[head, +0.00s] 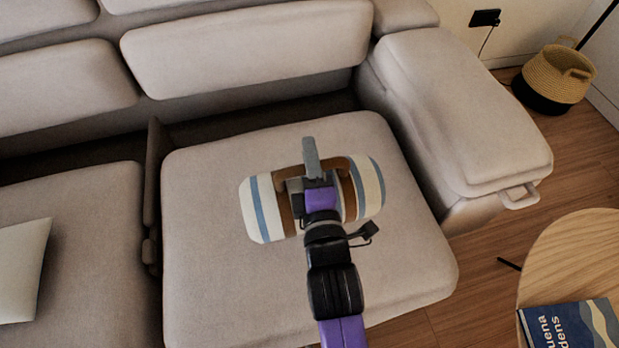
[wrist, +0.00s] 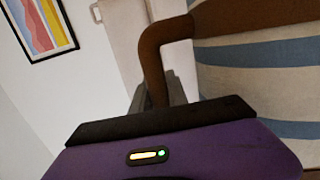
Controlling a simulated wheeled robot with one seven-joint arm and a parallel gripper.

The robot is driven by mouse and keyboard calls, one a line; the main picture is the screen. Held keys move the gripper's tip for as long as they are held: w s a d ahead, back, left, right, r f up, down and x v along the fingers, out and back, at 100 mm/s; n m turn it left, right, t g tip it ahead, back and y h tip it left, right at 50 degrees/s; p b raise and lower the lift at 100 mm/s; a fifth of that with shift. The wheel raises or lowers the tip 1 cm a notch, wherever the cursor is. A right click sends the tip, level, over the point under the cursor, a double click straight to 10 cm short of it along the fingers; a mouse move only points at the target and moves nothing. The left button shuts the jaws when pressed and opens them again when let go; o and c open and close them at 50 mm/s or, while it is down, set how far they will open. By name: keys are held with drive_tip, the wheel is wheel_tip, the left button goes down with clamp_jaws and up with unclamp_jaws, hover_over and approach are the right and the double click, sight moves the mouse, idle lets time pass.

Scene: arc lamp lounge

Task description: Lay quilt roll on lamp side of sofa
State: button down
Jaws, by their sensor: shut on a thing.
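The quilt roll (head: 262,209) is cream with blue stripes and brown straps. It lies roughly level across the picture, over the right seat cushion of the grey sofa (head: 215,290), beside the right armrest. I cannot tell whether it touches the cushion. My gripper (head: 314,165) is above the middle of the roll, shut on its brown strap handle, and hides part of the roll. In the wrist view the handle (wrist: 152,62) bends down between my fingers, with the striped roll (wrist: 250,85) at the right.
A thin black pole (head: 598,22) and a woven basket (head: 553,80) stand right of the armrest (head: 455,115). A round wooden table (head: 570,260) with a blue book (head: 570,325) is at lower right. A pale pillow (head: 20,270) lies on the left seat. Cushion around the roll is bare.

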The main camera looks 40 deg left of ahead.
wheel_tip(320, 180, down, 7)
drive_tip(key=b, duration=0.2)
drive_tip(key=shift+b, duration=0.3)
drive_tip(key=shift+f, duration=0.1)
drive_tip(key=c, duration=1.7)
unclamp_jaws()
drive_tip(key=shift+f, duration=0.2)
drive_tip(key=o, duration=0.4)
drive_tip(key=p+v, duration=0.2)
drive_tip(key=v, duration=1)
drive_tip(key=shift+p, duration=0.4)
drive_tip(key=shift+d+r, duration=0.1)
drive_tip(key=shift+d, duration=0.1)
